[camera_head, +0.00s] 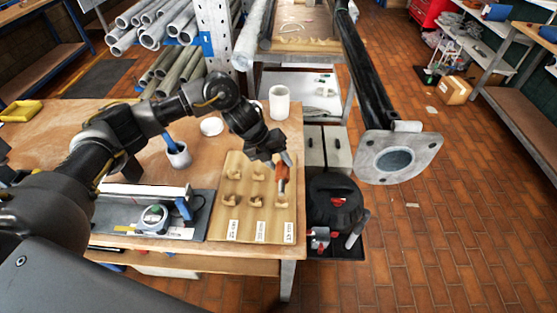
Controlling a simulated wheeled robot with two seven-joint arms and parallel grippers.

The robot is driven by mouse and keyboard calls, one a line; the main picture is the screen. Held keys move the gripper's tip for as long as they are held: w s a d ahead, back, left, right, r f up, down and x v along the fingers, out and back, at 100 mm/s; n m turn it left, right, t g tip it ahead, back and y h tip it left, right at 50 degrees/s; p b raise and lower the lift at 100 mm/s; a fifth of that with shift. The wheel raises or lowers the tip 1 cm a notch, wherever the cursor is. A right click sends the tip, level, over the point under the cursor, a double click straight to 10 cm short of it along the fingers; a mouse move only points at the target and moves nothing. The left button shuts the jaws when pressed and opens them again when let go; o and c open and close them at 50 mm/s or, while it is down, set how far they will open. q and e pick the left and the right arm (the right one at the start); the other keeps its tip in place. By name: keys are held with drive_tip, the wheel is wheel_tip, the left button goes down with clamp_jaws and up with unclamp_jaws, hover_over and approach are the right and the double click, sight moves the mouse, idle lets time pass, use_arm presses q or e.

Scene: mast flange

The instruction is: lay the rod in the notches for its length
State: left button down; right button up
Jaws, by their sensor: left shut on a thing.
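The notch board (244,204) lies near the right edge of the wooden table. It bears several small notched wooden blocks (233,173) in columns, with white labels (260,231) along its near edge. My left gripper (279,161) is over the far right part of the board, shut on the rod (282,178). The rod looks orange-red with a grey end, and slants steeply over the right column of blocks. I cannot tell whether its lower end touches a block. My right gripper is not in view.
A tape measure (153,218) lies on a dark mat left of the board. A cup with a blue tool (178,155) and a white cylinder (279,102) stand farther back. The mast with its square flange (397,157) overhangs the floor at the right.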

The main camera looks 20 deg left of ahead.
use_arm(q)
drive_tip(key=shift+f+b, duration=2.35)
drive_tip(key=shift+f, duration=0.95)
drive_tip(key=c, duration=0.9)
unclamp_jaws()
drive_tip(key=shift+o, duration=0.2)
drive_tip(key=b+v, duration=0.2)
drive_tip(key=v, duration=0.8)
drive_tip(key=shift+a+r, duration=0.15)
drive_tip(key=shift+r, duration=0.25)
